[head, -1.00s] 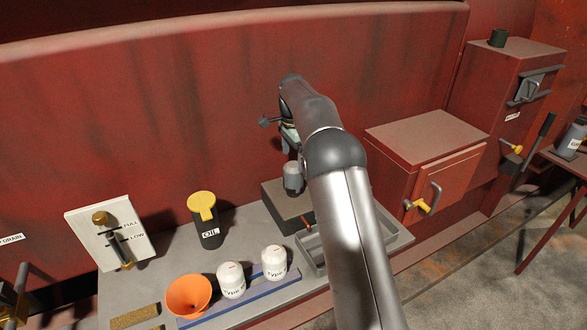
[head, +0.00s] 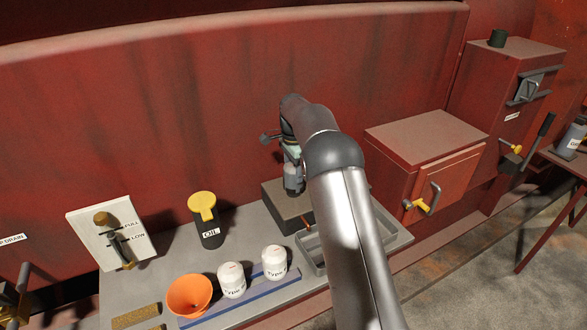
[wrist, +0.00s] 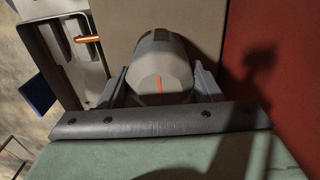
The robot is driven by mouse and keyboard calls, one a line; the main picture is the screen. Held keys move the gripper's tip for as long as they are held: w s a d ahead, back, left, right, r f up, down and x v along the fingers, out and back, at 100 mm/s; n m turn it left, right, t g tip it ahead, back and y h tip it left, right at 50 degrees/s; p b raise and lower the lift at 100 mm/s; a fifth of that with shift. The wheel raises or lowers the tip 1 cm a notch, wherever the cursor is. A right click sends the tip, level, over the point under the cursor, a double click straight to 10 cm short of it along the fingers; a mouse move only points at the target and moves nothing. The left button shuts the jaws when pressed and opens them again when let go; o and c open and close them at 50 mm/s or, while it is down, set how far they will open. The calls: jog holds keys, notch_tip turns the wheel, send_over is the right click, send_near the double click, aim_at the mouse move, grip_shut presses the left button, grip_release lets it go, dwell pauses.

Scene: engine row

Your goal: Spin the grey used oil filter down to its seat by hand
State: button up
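The grey oil filter (head: 294,178) stands upright on the dark block (head: 283,207) at the back right of the bench. In the wrist view the filter (wrist: 162,62) shows from above, with a red line on its near face. My gripper (head: 293,163) is over the filter. In the wrist view the fingers of my gripper (wrist: 160,86) lie one on each side of it, very close. I cannot tell whether they press on it. The filter's lower end and its seat are hidden.
Two white filters (head: 232,280) (head: 274,262) stand on a blue rail, beside an orange funnel (head: 189,296). An oil jug (head: 206,220) with a yellow top stands behind them. A grey tray (head: 312,254) lies before the block. The red wall (head: 150,120) rises close behind.

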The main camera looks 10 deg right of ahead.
jog(key=m+p, duration=0.1)
jog(key=m, duration=0.3)
jog(key=shift+r+p, duration=0.15)
jog(key=shift+p, duration=0.2)
jog(key=m+p, duration=0.1)
jog(key=m, duration=0.3)
jog(key=m+p, duration=0.2)
jog(key=m, duration=0.3)
jog(key=shift+m, duration=0.4)
jog(key=m, duration=0.3)
jog(key=shift+f+p, duration=0.25)
jog(key=shift+p, duration=0.15)
jog(key=o, duration=1.2)
jog(key=shift+o, duration=0.2)
